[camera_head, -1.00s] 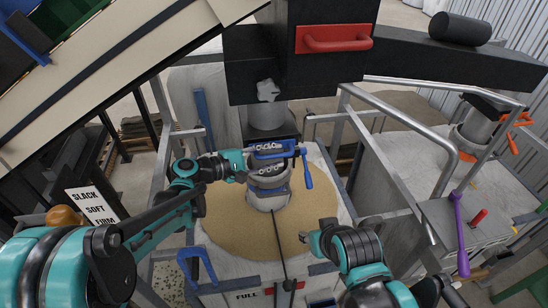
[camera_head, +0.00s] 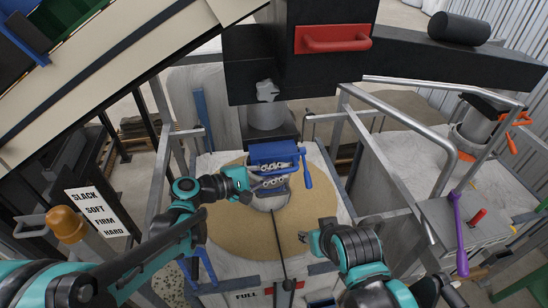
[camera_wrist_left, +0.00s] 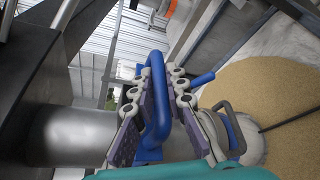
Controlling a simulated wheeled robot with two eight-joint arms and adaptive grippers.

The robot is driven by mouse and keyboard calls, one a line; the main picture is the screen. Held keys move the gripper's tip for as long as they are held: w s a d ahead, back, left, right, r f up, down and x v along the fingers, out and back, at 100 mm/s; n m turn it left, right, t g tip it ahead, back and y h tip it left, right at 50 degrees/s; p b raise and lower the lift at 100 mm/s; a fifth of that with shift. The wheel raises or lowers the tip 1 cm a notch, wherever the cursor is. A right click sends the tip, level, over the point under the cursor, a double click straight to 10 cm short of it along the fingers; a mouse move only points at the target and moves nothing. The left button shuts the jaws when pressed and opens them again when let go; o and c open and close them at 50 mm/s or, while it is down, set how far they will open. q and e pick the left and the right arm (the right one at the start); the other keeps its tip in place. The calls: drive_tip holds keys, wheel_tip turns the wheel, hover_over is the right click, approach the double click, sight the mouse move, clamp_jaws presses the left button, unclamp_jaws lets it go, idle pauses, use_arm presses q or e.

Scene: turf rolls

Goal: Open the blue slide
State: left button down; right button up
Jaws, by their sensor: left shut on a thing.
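The blue slide (camera_head: 272,152) sits under the black chute, above the sand-coloured fill of the white bag, with a blue lever (camera_head: 307,170) at its right end. My left gripper (camera_head: 272,180) comes in from the left and is shut on the slide's blue handle. In the left wrist view the blue loop of the handle (camera_wrist_left: 157,98) passes between the two fingers (camera_wrist_left: 155,108). The fingers hide part of the slide. My right gripper (camera_head: 308,238) hangs over the near right of the bag, apart from the slide; its fingers are too small to read.
A black box with a red handle (camera_head: 333,39) hangs above the slide. Grey frame rails (camera_head: 160,130) stand on both sides of the bag. A purple lever (camera_head: 461,235) and a red grip (camera_head: 478,216) are at right. A sign (camera_head: 97,212) stands at left.

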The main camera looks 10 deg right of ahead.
use_arm(q)
drive_tip(key=s, duration=0.5)
drive_tip(key=shift+s, duration=0.2)
drive_tip(key=c, duration=1.5)
unclamp_jaws()
drive_tip(key=shift+c, duration=0.2)
drive_tip(key=v, duration=1.2)
